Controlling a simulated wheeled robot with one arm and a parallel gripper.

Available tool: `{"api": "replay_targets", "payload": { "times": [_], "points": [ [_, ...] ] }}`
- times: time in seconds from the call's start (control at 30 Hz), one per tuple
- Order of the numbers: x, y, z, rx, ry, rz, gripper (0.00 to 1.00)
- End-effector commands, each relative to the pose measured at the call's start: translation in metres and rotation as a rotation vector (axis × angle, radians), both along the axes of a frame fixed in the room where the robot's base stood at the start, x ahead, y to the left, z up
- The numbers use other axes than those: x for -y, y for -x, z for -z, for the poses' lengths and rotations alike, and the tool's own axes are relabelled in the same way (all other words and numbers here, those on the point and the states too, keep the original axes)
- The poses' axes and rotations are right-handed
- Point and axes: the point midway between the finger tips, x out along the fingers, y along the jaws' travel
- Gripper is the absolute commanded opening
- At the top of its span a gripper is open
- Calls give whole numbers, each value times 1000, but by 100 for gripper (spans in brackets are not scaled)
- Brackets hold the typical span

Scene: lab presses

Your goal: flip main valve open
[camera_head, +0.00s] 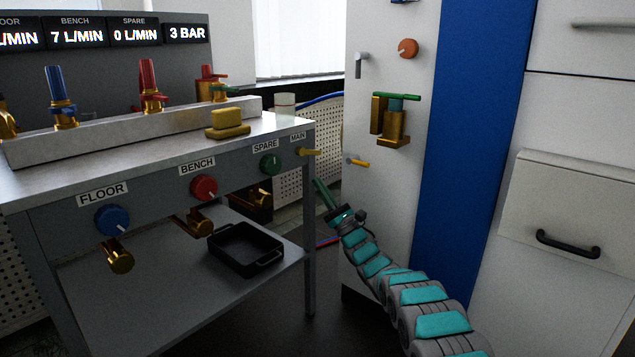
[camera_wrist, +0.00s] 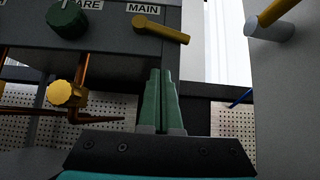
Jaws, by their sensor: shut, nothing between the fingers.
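The main valve is a yellow lever (camera_head: 309,152) on the bench's front panel at its right end, by the MAIN label. It lies nearly level, pointing right. In the wrist view the lever (camera_wrist: 162,30) shows at the top, tilting slightly down to the right. My gripper (camera_head: 318,183) has green fingers pressed together, with nothing between them. It is below the lever and apart from it in the head view. In the wrist view the fingertips (camera_wrist: 160,72) point up toward the lever with a gap between.
Green SPARE (camera_head: 270,164), red BENCH (camera_head: 204,188) and blue FLOOR (camera_head: 112,220) knobs line the panel. A black tray (camera_head: 245,249) sits on the lower shelf. A white cabinet (camera_head: 385,200) stands right, with another yellow lever (camera_head: 357,163). The display (camera_head: 187,33) reads 3 BAR.

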Motion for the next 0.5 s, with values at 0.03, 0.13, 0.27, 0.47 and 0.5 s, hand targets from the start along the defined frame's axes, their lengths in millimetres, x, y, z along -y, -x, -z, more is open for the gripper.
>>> {"api": "replay_targets", "payload": {
  "times": [0.03, 0.13, 0.27, 0.47, 0.5],
  "points": [
    [3, 3, 2, -1, 2, 1, 0],
    [8, 10, 11, -2, 1, 1, 0],
    [17, 21, 24, -2, 1, 2, 0],
    [29, 36, 42, -1, -1, 1, 0],
    [30, 38, 45, -2, -1, 1, 0]
  ]
}}
